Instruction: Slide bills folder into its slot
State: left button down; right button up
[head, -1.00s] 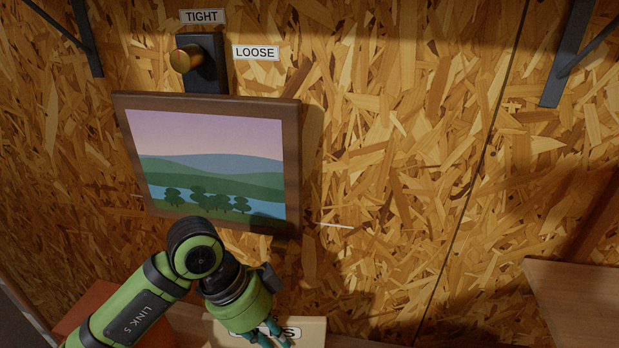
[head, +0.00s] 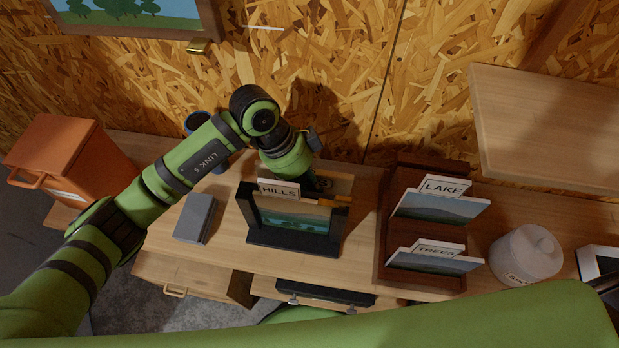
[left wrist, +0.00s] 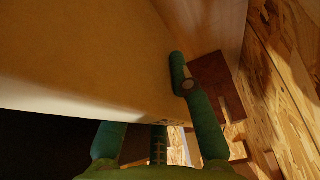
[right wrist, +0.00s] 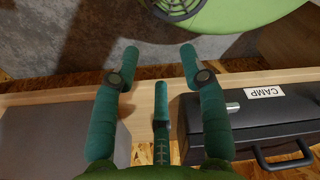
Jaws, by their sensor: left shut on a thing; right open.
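A tan folder (left wrist: 110,60) fills much of the left wrist view, clasped by my left gripper (left wrist: 150,110). One finger shows on its near face, and the other passes partly out of sight. In the head view my left gripper (head: 312,178) is above the bench, behind the HILLS card (head: 279,189). A tan piece there (head: 338,184), probably the folder, is mostly hidden, and its label is not readable. I cannot make out the folder's slot. My right gripper (right wrist: 160,62) is open and empty in the right wrist view.
A black stand (head: 290,246) holds the HILLS picture. A brown rack (head: 388,240) with LAKE and TREES cards stands to the right, then a lidded white jar (head: 525,256). A grey box (head: 195,218) and orange bin (head: 70,160) are left. A black CAMP case (right wrist: 262,125) is below.

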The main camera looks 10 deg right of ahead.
pick_arm(q)
jog(key=shift+d+f, duration=0.1)
jog(key=shift+f, duration=0.2)
jog(key=c, duration=1.1)
grip_release()
jog(key=shift+f, duration=0.1)
pick_arm(e)
jog(key=shift+s+d, duration=0.2)
jog(key=shift+d, duration=0.25)
jog(key=shift+s+d, duration=0.2)
jog(key=shift+d, duration=0.25)
